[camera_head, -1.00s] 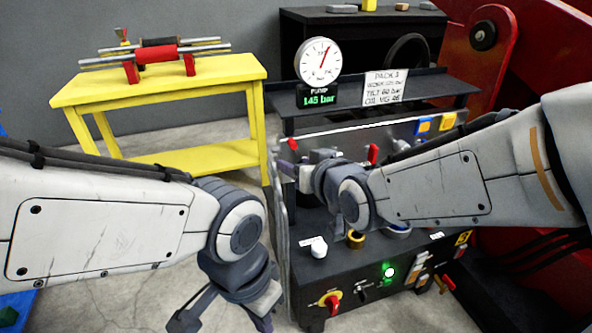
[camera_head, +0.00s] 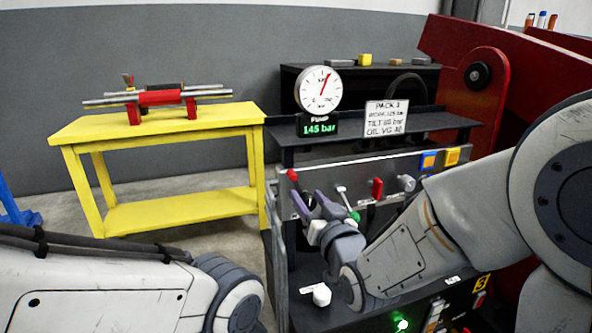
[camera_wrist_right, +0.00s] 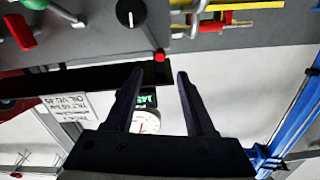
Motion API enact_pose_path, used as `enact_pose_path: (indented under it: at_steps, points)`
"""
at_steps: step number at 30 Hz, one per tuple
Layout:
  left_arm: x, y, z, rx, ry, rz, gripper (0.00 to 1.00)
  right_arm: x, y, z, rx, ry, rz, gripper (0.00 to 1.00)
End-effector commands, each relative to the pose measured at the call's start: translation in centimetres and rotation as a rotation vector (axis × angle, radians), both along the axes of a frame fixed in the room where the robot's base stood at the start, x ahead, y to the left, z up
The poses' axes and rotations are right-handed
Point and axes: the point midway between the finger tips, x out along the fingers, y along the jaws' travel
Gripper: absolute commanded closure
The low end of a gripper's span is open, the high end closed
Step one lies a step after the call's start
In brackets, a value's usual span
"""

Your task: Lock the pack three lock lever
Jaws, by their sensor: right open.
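A red lever (camera_head: 376,188) stands farther right, and a white-tipped lever (camera_head: 341,189) between. I cannot tell which is the lock lever. My right gripper (camera_head: 309,199) is open and empty in front of the panel's left part, its fingers (camera_wrist_right: 159,73) pointing towards the red ball, apparently apart from it. My left gripper is out of view.
A green handle (camera_head: 354,216) and a grey knob (camera_head: 407,183) are close to my right wrist. A round gauge (camera_head: 318,90) stands above the panel. A yellow bench (camera_head: 160,123) with a rod fixture is at left. A red machine (camera_head: 470,110) is at right.

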Motion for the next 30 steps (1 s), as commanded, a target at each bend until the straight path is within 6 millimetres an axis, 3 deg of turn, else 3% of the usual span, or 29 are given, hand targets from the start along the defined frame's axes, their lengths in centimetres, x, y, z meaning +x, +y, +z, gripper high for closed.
enact_pose_path:
  at_steps: [1,5,16,21,30]
  points:
    - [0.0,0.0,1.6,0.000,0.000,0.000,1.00,0.2,0.1,0.5,-0.002,0.007,0.000,0.45]
    - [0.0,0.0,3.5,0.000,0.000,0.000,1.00,0.7,0.2,0.4,-0.002,0.008,0.001,0.45]
    - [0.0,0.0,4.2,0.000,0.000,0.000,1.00,6.9,2.2,0.0,-0.001,0.002,0.001,0.45]
    - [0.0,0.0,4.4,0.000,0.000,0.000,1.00,8.0,2.6,-0.1,0.000,0.001,0.001,0.45]
    - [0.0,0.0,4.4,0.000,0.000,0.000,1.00,8.2,2.7,-0.1,0.000,0.001,0.001,0.45]
